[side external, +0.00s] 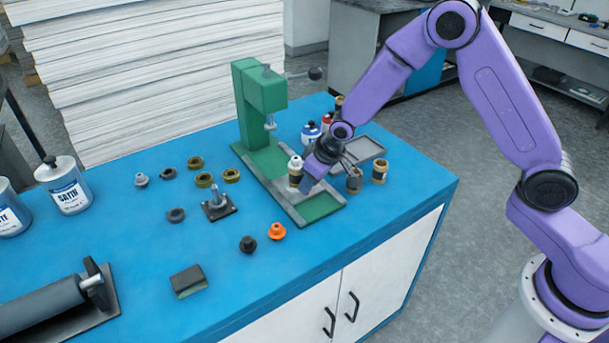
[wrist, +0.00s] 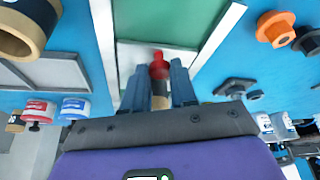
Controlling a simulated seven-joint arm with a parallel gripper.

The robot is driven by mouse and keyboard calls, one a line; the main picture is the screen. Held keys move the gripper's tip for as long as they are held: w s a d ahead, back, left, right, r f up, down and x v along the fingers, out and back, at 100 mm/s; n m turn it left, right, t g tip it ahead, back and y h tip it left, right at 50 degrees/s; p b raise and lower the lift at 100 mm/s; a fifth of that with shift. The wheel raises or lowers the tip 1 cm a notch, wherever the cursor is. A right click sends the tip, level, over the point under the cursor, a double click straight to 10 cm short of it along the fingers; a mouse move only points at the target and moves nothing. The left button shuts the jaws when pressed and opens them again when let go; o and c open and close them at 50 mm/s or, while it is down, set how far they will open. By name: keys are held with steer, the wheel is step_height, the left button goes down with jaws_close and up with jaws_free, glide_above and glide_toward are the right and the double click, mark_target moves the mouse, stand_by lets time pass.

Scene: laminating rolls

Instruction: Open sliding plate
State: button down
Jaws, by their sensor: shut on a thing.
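The green press (side external: 262,100) stands on the blue bench with a long grey-edged base (side external: 330,207) that has green panels. A light grey plate (wrist: 130,58) lies across the base between green areas; it also shows in the side view (side external: 290,198). My gripper (wrist: 158,75) is low over the base, its fingers closed around a small red-topped piece (wrist: 159,64) with a tan lower part. I cannot tell whether this piece is fixed to the plate. A small white-topped bottle (side external: 295,162) stands beside my gripper in the side view. The fingertips are partly hidden there.
A grey tray (side external: 368,149) and brown rolls (side external: 379,172) stand right of the base. An orange knob (side external: 277,231), a black knob (side external: 247,244) and a post on a dark base (side external: 217,206) lie left. The front right bench top is clear.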

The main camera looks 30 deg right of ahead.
steer(key=shift+s, duration=0.1)
steer(key=c, duration=0.9)
jaws_free()
steer(key=shift+r, duration=0.1)
steer(key=v, duration=1.7)
steer(key=shift+r, duration=0.1)
